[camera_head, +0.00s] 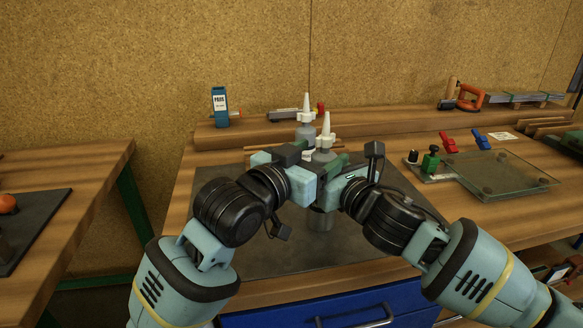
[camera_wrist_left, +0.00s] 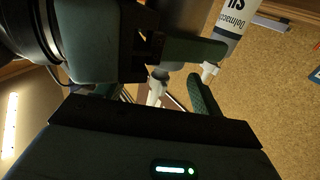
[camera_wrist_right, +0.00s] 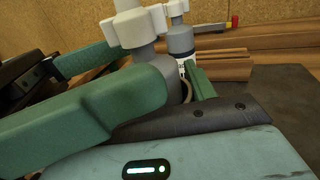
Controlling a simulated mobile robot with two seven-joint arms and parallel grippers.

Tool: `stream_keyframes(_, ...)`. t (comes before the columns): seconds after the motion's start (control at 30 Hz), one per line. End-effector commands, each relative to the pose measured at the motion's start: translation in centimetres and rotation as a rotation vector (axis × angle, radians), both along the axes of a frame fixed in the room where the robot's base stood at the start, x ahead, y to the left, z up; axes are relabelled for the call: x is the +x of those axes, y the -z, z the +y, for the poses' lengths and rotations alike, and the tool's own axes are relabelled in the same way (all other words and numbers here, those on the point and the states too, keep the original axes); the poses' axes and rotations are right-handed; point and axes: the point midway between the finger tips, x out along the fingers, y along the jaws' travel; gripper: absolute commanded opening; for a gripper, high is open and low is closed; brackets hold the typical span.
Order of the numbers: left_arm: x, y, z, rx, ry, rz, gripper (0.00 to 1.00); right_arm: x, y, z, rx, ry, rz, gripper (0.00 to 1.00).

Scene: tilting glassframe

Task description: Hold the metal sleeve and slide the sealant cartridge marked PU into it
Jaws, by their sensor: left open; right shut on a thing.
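A cartridge with a grey top and white winged nozzle (camera_head: 326,130) stands upright between my grippers; its label is hidden. The metal sleeve (camera_head: 320,220) shows below the grippers, with the cartridge top above it; how deep the cartridge sits is hidden. My right gripper (camera_wrist_right: 165,95) is shut around the sleeve, close below the grey cartridge top (camera_wrist_right: 145,55). My left gripper (camera_wrist_left: 205,72) is open, its fingers near the same cartridge top. A second cartridge (camera_head: 306,131) stands just behind; its label in the left wrist view (camera_wrist_left: 235,22) seems to begin "SI".
The dark mat (camera_head: 270,255) is clear in front. A blue box (camera_head: 220,105) stands on the back ledge.

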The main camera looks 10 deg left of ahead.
Motion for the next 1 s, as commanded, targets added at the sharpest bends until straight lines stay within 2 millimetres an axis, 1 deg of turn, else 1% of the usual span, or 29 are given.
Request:
stream_keyframes(0.03,-0.8,0.3,0.6,0.001,-0.001,0.004,0.67,0.1,-0.2,-0.1,0.0,0.003,-0.004,0.29)
stream_keyframes(0.2,-3.1,0.0,2.1,-0.003,-0.001,-0.001,0.67,0.1,-0.1,-0.1,-0.001,0.001,-0.005,0.29)
stream_keyframes(0.3,-4.3,-0.1,2.9,-0.004,-0.001,-0.004,0.67,0.0,-0.1,-0.1,-0.002,0.001,-0.005,0.29)
stream_keyframes(0.43,-5.4,-0.2,3.6,-0.007,-0.001,-0.005,0.67,0.0,-0.1,0.0,-0.003,0.0,-0.006,0.29)
stream_keyframes(0.6,-6.1,-0.3,4.1,-0.007,-0.001,-0.006,0.67,0.0,-0.1,0.0,-0.003,0.0,-0.006,0.29)
stream_keyframes(1.0,-6.2,-0.4,4.1,-0.008,0.0,-0.007,0.67,0.0,-0.1,0.0,-0.004,-0.001,-0.007,0.29)
